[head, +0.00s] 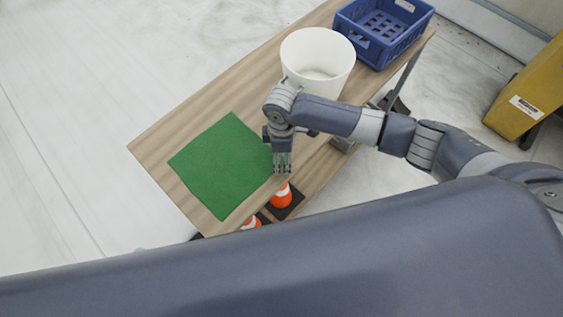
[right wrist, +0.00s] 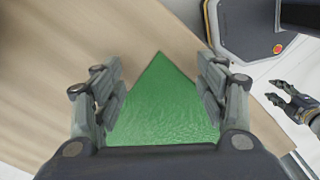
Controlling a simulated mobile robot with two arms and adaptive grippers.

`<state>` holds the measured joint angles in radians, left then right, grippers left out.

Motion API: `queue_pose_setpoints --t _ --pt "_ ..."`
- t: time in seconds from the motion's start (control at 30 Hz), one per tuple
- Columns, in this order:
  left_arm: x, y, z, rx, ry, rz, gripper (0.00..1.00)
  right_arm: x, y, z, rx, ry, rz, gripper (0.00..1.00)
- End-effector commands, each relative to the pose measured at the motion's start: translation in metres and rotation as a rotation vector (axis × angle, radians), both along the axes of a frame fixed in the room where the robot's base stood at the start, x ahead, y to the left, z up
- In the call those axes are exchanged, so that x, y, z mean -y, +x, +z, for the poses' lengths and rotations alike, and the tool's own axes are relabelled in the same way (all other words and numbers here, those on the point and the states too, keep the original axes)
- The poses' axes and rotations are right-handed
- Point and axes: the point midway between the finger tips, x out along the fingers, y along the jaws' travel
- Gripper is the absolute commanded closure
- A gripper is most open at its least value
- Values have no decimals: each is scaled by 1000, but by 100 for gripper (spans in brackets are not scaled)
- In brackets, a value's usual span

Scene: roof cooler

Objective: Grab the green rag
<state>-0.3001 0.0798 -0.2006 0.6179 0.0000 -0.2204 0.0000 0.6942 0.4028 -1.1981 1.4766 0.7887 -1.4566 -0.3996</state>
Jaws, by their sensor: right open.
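The green rag (head: 222,163) lies flat on the left end of a wooden table (head: 160,143). In the head view my right gripper (head: 282,168) points down at the rag's right edge, near the table's front side. In the right wrist view my right gripper (right wrist: 160,92) is open and empty, and the rag (right wrist: 163,105) shows between and beyond its two fingers, one corner pointing up. The palm hides the rag's lower part. My left gripper (right wrist: 287,98) shows at the right of the wrist view with its fingers apart, away from the rag.
A white bucket (head: 318,55) stands on the table behind my right wrist. A blue crate (head: 385,32) sits at the table's far end. A yellow object (head: 525,95) is on the floor at the right.

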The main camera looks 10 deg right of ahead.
Motion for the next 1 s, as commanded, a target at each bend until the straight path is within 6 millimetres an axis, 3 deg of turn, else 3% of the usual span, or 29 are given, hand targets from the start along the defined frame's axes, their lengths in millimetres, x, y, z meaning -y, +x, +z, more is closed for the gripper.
queue_pose_setpoints --t 0.67,1.0 --pt "1 1 -5 3 -2 0 60 -1 -1 -14 -2 1 1 33" --pt "1 2 -4 4 -1 0 60 1 -1 -13 0 -2 0 71"
